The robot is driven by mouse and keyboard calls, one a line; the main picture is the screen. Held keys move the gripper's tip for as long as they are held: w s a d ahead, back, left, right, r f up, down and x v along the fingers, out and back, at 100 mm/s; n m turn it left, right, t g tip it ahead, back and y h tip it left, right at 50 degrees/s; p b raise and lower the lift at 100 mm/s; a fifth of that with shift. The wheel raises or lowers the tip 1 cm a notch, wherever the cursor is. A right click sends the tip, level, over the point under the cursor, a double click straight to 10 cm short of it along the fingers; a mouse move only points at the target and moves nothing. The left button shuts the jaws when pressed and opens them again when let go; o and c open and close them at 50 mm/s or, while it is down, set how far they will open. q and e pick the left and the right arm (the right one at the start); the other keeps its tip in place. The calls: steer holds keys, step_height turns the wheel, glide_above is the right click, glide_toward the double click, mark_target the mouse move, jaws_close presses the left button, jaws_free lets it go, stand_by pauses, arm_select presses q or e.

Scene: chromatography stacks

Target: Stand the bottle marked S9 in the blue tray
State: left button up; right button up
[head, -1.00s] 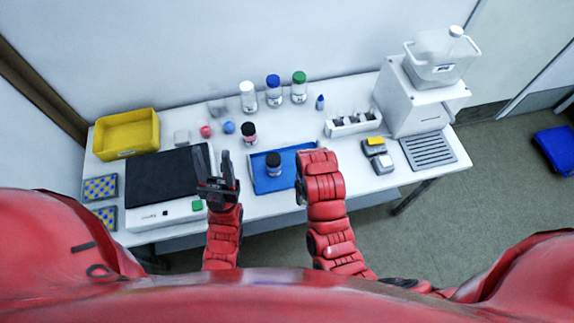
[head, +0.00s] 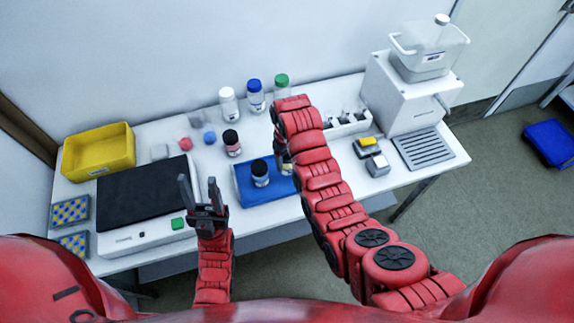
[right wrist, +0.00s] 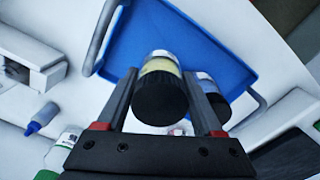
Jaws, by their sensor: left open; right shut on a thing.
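The blue tray (head: 245,196) lies at the table's front middle. One black-capped bottle (head: 260,172) stands in it; in the right wrist view this bottle (right wrist: 210,98) shows partly behind a finger. My right gripper (right wrist: 162,82) is shut on another black-capped bottle (right wrist: 158,92) with a yellowish label. The held bottle is over the tray's right part; I cannot tell whether it touches the floor. In the head view my arm partly hides it. A third black-capped bottle (head: 232,143) stands behind the tray. No S9 mark is readable. My left gripper (head: 198,184) is open and empty beside the black-topped scale.
The scale (head: 140,236) and a yellow bin (head: 98,152) are at left. White-, blue- and green-capped bottles (head: 255,97) stand at the back. A white rack (head: 347,124) and a dispenser (head: 395,97) are at right. Small red and blue items (head: 209,137) lie behind the tray.

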mark_target(287, 165)
steer(key=shift+w, duration=0.15)
step_height(287, 165, down, 3)
steer(key=shift+r+p, duration=0.1)
steer(key=shift+p, duration=1)
steer(key=shift+w+f, duration=0.1)
steer(key=shift+f, duration=0.15)
steer(key=shift+f, duration=0.15)
steer(key=shift+f, duration=0.15)
steer(key=o, duration=1.5)
